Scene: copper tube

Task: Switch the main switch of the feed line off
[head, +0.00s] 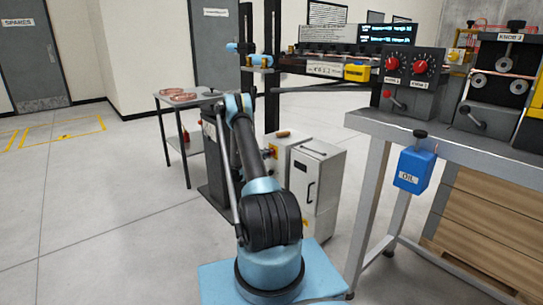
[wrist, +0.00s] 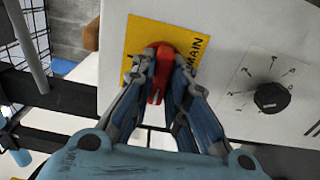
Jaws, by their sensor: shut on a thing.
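The main switch is a red handle (wrist: 158,85) on a yellow plate (wrist: 142,32) lettered "MAIN", fixed to a pale panel. In the wrist view my gripper (wrist: 163,60) has one finger on each side of the handle and is shut on it. The handle points down the picture, roughly straight away from the plate's middle; the fingers hide part of its sides. My gripper cannot be made out there.
A black rotary knob (wrist: 271,96) with a marked dial is right of the switch on the same panel. A black frame bar (wrist: 60,105) runs at left. In the head view a workbench (head: 440,135) stands at right, with a blue oil box (head: 413,170) hanging below; open floor lies left.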

